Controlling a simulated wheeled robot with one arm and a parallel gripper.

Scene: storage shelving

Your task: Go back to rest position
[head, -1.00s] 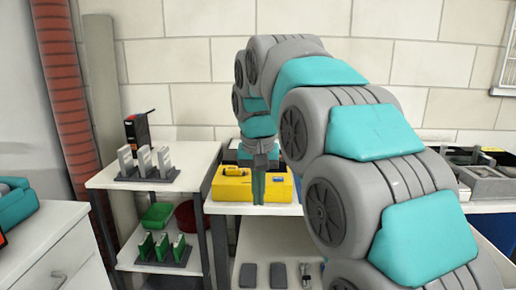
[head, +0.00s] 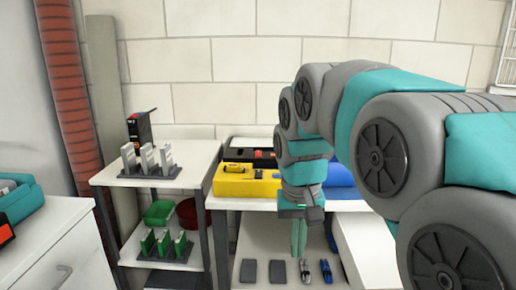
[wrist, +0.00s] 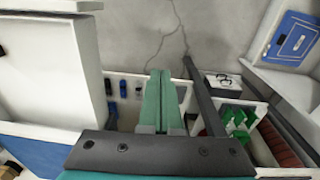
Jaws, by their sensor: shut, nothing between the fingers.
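My gripper (head: 298,240) hangs in front of the middle shelving unit in the head view, pointing down. Its two green fingers are pressed together and hold nothing. In the wrist view the shut fingers (wrist: 163,98) point toward the grey floor, with shelf boards around them. My grey and teal arm fills the right side of the head view.
A yellow case (head: 245,181) and a black case (head: 247,153) lie on the middle unit's top. Dark items (head: 277,271) lie on its lower shelf. A left unit (head: 200,160) holds grey and green racked parts. A white cabinet (head: 60,240) stands front left.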

